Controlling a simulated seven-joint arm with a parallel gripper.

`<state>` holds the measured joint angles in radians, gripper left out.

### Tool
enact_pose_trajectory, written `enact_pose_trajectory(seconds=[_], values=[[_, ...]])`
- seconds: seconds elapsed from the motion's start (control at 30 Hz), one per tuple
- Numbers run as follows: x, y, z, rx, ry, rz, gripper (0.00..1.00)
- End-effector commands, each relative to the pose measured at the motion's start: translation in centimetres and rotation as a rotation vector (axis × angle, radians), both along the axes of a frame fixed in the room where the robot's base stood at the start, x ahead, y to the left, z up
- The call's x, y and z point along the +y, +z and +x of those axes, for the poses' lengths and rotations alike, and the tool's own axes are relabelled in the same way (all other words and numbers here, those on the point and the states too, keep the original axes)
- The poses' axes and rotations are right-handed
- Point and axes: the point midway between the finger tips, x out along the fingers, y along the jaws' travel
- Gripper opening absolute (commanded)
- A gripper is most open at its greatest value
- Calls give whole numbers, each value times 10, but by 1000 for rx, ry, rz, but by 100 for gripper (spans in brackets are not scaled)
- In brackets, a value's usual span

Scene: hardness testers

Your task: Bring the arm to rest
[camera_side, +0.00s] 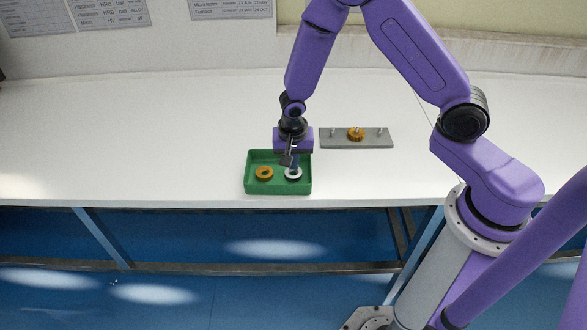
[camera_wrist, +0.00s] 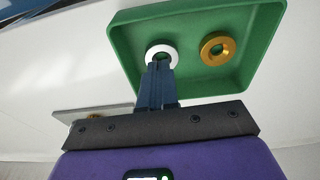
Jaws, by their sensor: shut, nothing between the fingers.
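My gripper (camera_side: 290,161) is shut with nothing held, its fingers pointing down over the green tray (camera_side: 248,186). In the wrist view the fingertips (camera_wrist: 159,66) overlap the near edge of a white ring (camera_wrist: 162,50). Whether they touch it I cannot tell. The white ring (camera_side: 293,173) lies in the right part of the tray in the side view. A gold ring (camera_side: 264,173) lies to its left, apart from it. It also shows in the wrist view (camera_wrist: 217,48), inside the tray (camera_wrist: 270,50).
A grey plate (camera_side: 377,138) with upright pins lies behind and right of the tray, with a gold ring (camera_side: 356,134) at its middle pin. The table's front edge is close to the tray. The white table (camera_side: 150,130) is clear on the left.

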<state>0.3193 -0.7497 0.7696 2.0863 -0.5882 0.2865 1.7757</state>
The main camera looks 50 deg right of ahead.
Motion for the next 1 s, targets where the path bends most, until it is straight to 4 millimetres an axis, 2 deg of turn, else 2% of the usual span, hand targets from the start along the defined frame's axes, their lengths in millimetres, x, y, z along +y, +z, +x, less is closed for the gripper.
enact_pose_trajectory(seconds=[0.13, 0.33, 0.47, 0.57, 0.67, 0.87, 1.0], values=[[17, 0, -16, 0, 4, 0, 0], [27, 2, -26, -1, 7, 0, 0], [29, 15, -32, -5, 77, -11, 0], [32, 39, -41, -7, 209, -28, 0], [33, 68, -58, 1, 389, -52, 0], [31, 120, -106, 38, 762, -83, 0], [24, 150, -147, 73, 1033, -87, 0]])
